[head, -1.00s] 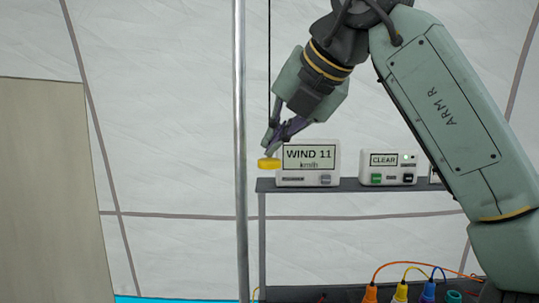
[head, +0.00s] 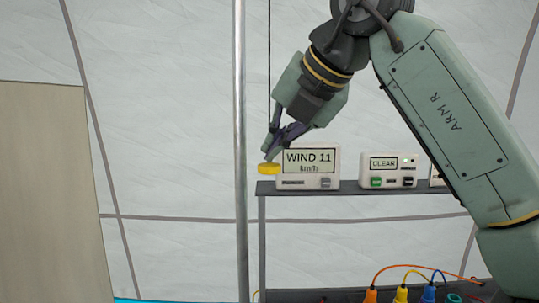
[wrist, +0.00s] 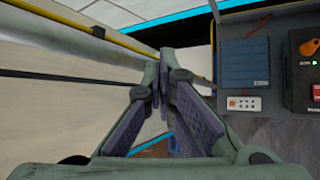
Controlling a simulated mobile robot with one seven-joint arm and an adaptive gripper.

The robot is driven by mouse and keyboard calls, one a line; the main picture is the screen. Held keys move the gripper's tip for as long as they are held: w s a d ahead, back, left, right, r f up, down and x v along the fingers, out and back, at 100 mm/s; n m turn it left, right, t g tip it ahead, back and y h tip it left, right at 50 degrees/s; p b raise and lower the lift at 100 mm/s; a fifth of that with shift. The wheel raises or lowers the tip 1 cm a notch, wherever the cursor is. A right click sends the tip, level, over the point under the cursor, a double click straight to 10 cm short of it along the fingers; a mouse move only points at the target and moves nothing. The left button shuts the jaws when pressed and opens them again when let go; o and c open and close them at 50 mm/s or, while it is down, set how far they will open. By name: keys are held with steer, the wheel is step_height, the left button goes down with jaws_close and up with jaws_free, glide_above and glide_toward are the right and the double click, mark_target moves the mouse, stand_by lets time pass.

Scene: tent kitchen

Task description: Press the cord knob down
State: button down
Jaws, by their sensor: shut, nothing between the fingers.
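My gripper (head: 270,154) is shut and empty, pointing down and left. Its fingertips are right at the top of the knob and seem to touch it; the exact contact is too small to tell. In the wrist view the shut fingertips (wrist: 160,72) meet at the middle, and I cannot make out the knob there.
A WIND 11 display (head: 308,165) stands just right of the knob on a dark shelf (head: 345,188). A CLEAR box (head: 389,171) stands farther right. A metal pole (head: 240,150) rises close to the left. Colored plugs (head: 400,293) are below. Left of the pole is a beige panel (head: 42,190).

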step_height(320, 180, up, 2)
steer(key=shift+r+p, duration=0.15)
steer(key=shift+p, duration=0.8)
steer(key=shift+r, duration=1.85)
